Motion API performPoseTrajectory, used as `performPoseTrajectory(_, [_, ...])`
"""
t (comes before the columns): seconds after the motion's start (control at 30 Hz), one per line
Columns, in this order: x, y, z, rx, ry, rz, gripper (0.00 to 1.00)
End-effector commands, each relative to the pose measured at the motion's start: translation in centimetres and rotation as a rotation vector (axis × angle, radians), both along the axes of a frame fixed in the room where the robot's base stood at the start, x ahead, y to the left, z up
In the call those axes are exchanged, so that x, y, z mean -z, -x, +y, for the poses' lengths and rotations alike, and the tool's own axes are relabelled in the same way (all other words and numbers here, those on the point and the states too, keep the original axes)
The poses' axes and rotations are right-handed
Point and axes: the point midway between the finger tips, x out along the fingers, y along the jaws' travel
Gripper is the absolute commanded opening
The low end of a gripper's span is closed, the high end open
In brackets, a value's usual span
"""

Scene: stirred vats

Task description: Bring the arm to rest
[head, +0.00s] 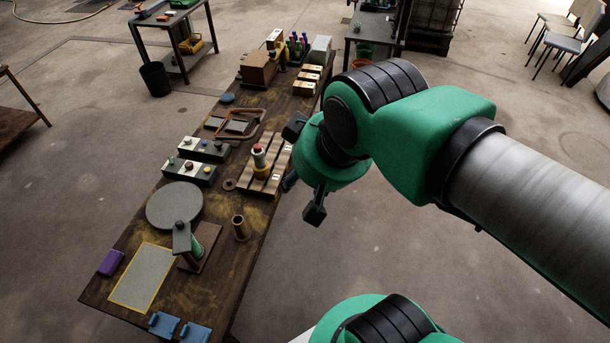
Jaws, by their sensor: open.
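My arm reaches in from the right edge in the head view, green and grey, with its end beside the right edge of the long workbench (225,265). My gripper (304,171) is open, with its dark fingers spread apart. I see nothing held between them. It appears to hang over or next to the bench's right edge, close to the wooden slatted rack (272,178). Its exact height above the bench is hard to tell. Part of the gripper is hidden behind the green wrist.
Blue pieces (164,325) lie at the near end. Open floor (400,260) lies right of the bench.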

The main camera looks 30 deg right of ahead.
Motion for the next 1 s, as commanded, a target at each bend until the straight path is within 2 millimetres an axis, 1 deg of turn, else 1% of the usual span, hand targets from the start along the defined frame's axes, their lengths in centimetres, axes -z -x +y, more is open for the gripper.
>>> performPoseTrajectory(0.13, [0.1, 0.0, 0.0, 0.000, 0.000, 0.000, 0.44])
performPoseTrajectory(0.23, [0.7, 0.0, 0.0, 0.000, 0.000, 0.000, 0.44])
performPoseTrajectory(0.5, [3.9, 0.0, 0.0, 0.000, 0.000, 0.000, 0.44])
performPoseTrajectory(0.63, [5.1, 0.0, 0.0, 0.000, 0.000, 0.000, 0.44])
performPoseTrajectory(0.77, [5.4, 0.0, 0.0, 0.000, 0.000, 0.000, 0.44])
performPoseTrajectory(1.0, [5.3, 0.0, 0.0, 0.000, 0.000, 0.000, 0.44])
